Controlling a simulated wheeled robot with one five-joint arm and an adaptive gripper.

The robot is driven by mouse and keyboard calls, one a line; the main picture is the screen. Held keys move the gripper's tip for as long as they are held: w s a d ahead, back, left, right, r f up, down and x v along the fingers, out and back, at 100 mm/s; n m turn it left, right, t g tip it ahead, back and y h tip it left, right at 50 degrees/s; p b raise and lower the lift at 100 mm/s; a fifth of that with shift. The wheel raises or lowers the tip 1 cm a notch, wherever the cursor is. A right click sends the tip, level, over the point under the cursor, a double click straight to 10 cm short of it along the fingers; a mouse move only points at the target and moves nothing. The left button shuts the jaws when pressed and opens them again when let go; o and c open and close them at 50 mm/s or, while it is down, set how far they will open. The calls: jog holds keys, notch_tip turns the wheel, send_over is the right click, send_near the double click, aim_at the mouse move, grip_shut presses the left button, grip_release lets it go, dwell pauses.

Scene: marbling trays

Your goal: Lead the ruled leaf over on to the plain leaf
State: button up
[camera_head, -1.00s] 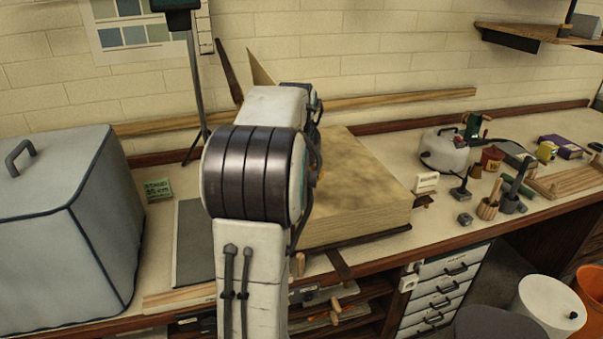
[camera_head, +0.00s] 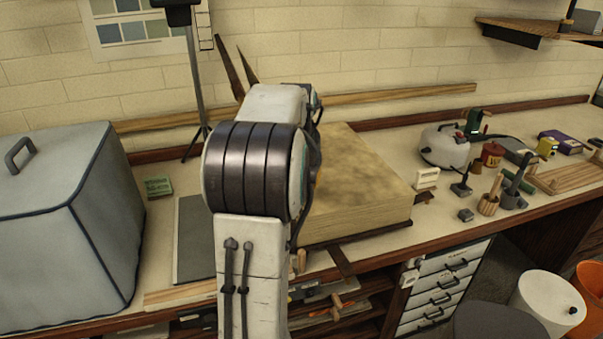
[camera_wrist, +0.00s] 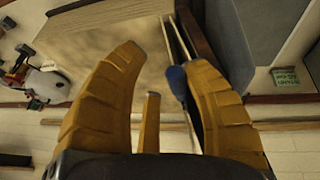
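A thick book block with a mottled tan top page (camera_head: 370,180) lies on the bench right of my arm; it also shows in the wrist view (camera_wrist: 105,45). A thin leaf (camera_wrist: 171,42) stands nearly edge-on in the wrist view, beside an upright brown board (camera_wrist: 195,28). In the head view a narrow pointed strip (camera_head: 248,68) rises behind my arm, probably the same leaf. My gripper (camera_wrist: 165,75) has its yellow fingers wide apart. The leaf runs between them, nearer the right finger; contact is unclear. Ruling is not visible. My arm hides the gripper in the head view.
A grey covered box (camera_head: 65,225) stands at the left, beside a flat dark grey board (camera_head: 195,240). A stand (camera_head: 195,80) rises behind. A kettle-like white vessel (camera_head: 444,146) and several small tools crowd the right. A blue rounded piece (camera_wrist: 177,82) sits by the right finger.

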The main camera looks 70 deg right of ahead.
jog(key=shift+o, duration=0.8)
jog(key=shift+r, duration=0.15)
jog(key=shift+r, duration=0.1)
jog(key=v, duration=1.1)
jog(key=shift+a+r, duration=0.2)
jog(key=shift+a, duration=0.05)
jog(key=shift+r, duration=0.1)
jog(key=shift+a, duration=0.15)
